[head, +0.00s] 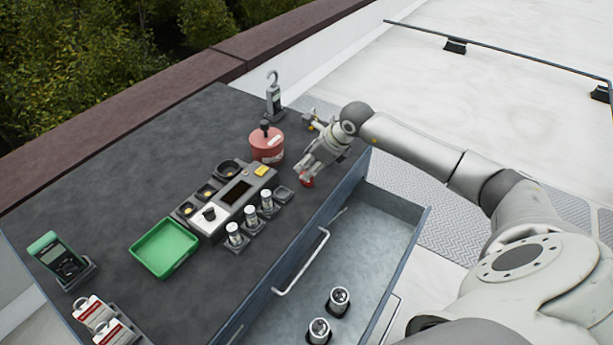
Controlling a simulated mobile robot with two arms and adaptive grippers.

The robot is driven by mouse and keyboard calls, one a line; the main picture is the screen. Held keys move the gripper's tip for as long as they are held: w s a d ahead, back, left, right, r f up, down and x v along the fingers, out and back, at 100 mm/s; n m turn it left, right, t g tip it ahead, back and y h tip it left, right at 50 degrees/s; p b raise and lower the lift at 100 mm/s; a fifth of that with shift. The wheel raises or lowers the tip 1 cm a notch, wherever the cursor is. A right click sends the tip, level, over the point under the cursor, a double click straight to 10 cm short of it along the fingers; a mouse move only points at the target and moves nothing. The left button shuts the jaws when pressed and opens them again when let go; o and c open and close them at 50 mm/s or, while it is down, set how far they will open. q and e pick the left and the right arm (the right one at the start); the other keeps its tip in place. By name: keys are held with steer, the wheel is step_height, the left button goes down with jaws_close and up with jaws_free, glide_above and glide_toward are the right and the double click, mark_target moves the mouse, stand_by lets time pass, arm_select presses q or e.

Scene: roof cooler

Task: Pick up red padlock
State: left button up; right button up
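A small red object (307,182), which looks like the red padlock, is on the dark worktop near its right edge. My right gripper (308,172) reaches down over it from above, with its fingertips at or very close to it. The fingers hide most of the red object. I cannot tell whether they are closed on it or only beside it. My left gripper is not in view.
A red canister (267,144) stands left of my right gripper, with a hooked grey device (273,95) behind it. A grey console (232,196), small jars, a green tray (164,246) and a green meter (58,258) share the worktop (130,170). An open drawer (385,220) holds two cylinders.

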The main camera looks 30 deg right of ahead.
mark_target(301, 173)
steer(key=shift+x, duration=0.75)
steer(key=shift+w+a+f+p, duration=0.15)
steer(key=shift+w+f+p, duration=0.25)
steer(key=shift+f+p, duration=0.15)
steer(key=p+x, duration=0.1)
steer(key=x, duration=0.2)
steer(key=shift+w+f, duration=0.25)
steer(key=shift+f, duration=0.35)
steer(key=shift+c, duration=0.3)
steer(key=shift+r, duration=0.1)
jaws_close()
